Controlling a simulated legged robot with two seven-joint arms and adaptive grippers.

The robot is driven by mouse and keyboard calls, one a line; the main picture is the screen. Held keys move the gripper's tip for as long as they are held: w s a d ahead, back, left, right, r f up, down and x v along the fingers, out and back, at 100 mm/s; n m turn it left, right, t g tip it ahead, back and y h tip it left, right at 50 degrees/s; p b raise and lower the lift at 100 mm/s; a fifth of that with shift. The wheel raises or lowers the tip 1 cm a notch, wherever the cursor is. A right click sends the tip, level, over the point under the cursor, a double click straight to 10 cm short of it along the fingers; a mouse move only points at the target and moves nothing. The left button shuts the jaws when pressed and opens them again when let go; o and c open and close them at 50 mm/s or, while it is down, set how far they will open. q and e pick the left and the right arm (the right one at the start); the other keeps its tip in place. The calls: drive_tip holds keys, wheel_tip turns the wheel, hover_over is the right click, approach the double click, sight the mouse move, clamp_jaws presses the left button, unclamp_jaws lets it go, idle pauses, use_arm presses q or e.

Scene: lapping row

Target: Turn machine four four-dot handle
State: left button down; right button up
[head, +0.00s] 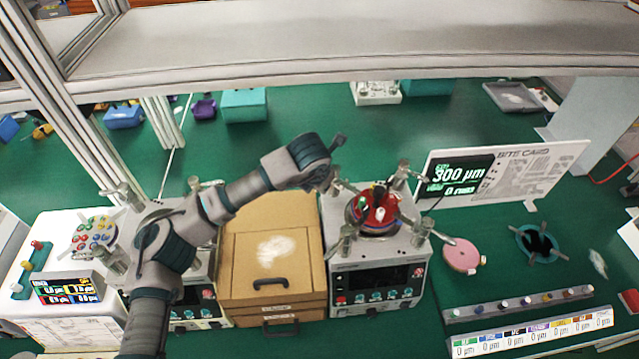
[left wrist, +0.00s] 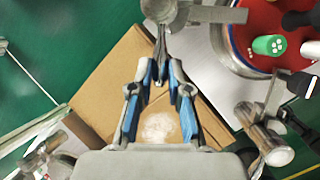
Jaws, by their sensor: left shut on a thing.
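A grey machine (head: 340,308) with a front panel stands right of centre. A red round plate (head: 388,216) with several small coloured knobs sits on its top, with metal posts with levers around it. In the left wrist view a green knob with white dots (left wrist: 268,45) stands on the red plate (left wrist: 252,20). My left gripper (left wrist: 161,72) is shut on a thin metal lever (left wrist: 160,42) below a round metal post head (left wrist: 160,10), at the plate's left. In the head view my gripper is at the machine's back left; its fingertips are hard to make out. My right gripper is not in view.
A cardboard box (head: 240,245) stands left of the machine, under my arm. A second machine is partly hidden behind my arm. A pink disc (head: 462,254), a teal ring (head: 523,250) and a white sign board (head: 545,170) are at the right. A shelf (head: 350,40) spans above.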

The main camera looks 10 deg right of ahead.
use_arm(q)
drive_tip(key=c, duration=1.1)
unclamp_jaws()
drive_tip(key=shift+f, duration=0.1)
drive_tip(key=v, duration=1.2)
